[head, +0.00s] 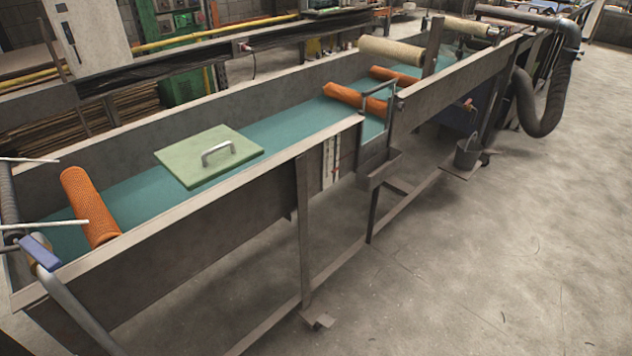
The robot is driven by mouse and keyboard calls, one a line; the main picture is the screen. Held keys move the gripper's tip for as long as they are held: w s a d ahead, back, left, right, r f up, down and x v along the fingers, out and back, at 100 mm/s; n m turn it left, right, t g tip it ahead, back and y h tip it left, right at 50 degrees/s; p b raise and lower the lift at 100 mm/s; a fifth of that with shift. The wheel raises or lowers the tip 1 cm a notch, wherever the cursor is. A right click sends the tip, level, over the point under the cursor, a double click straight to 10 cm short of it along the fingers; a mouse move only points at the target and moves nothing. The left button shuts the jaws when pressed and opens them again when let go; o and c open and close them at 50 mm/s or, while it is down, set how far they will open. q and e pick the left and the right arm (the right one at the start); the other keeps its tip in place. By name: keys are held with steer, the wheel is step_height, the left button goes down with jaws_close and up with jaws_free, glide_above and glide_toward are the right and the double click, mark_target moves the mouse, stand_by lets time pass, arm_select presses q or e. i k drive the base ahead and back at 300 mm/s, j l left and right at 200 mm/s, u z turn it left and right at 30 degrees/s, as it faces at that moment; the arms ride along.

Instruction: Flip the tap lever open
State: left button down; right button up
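The tap lever (40,252) appears to be the flat blue handle at the lower left, on a grey pipe (82,310) that slopes down outside the trough. A small brownish part shows beside the lever. Two thin pale fingers come in from the left edge, which I take to be my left gripper (73,191). They are spread apart with nothing seen between their tips held. The lower finger is above the lever in the picture; I see no contact. My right gripper is not in view.
An orange mesh tube (88,206) lies in the long trough (200,222), close to the fingers. A green lid with a handle (190,165) lies farther along. More mesh rolls (352,98) are beyond. A bucket (467,155) stands at right. The concrete floor is mostly clear.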

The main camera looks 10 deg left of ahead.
mark_target(45, 258)
steer(key=k+j, duration=0.15)
steer(key=j, duration=0.25)
steer(key=k+j+u, duration=0.1)
steer(key=j, duration=0.3)
steer(key=k+j, duration=0.2)
steer(key=j, duration=0.25)
steer(key=u, duration=0.05)
